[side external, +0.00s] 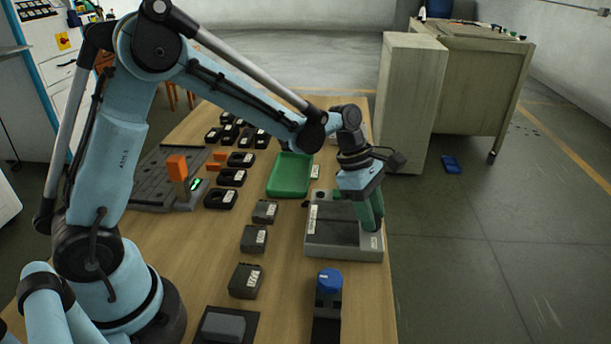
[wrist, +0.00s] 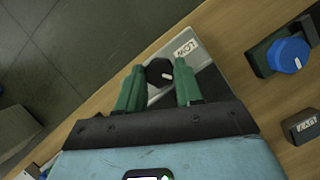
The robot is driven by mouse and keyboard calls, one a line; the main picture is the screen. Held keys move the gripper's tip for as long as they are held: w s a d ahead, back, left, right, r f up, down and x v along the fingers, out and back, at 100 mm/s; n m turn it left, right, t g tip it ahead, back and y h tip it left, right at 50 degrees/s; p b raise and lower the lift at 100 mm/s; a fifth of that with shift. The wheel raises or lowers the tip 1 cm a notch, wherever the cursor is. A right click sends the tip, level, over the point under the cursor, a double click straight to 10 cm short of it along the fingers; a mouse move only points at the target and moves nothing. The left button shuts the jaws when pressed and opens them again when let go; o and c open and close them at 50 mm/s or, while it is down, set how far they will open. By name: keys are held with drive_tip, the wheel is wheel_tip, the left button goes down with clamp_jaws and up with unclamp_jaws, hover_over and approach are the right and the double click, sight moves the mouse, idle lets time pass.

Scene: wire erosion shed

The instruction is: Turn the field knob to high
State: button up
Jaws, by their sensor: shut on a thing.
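The field knob is a black round knob (wrist: 159,72) with a white pointer mark, on a grey box (side external: 330,238). In the wrist view it sits between the two green fingers of my gripper (wrist: 160,76), which are shut on it. A white label reading LOW (wrist: 187,48) is on the box, up and to the right of the knob in that view. In the side view my gripper (side external: 371,214) points down onto the right part of the box, and its fingers hide the knob. No HIGH label is readable.
A blue knob (side external: 329,279) on a dark base stands in front of the box. Small grey labelled blocks (side external: 253,238) stand to its left, with a green tray (side external: 290,175) behind. The table's right edge is close beside the box, with open floor beyond.

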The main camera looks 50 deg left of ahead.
drive_tip(key=shift+m, duration=0.5)
drive_tip(key=o, duration=1)
drive_tip(key=shift+o, duration=0.2)
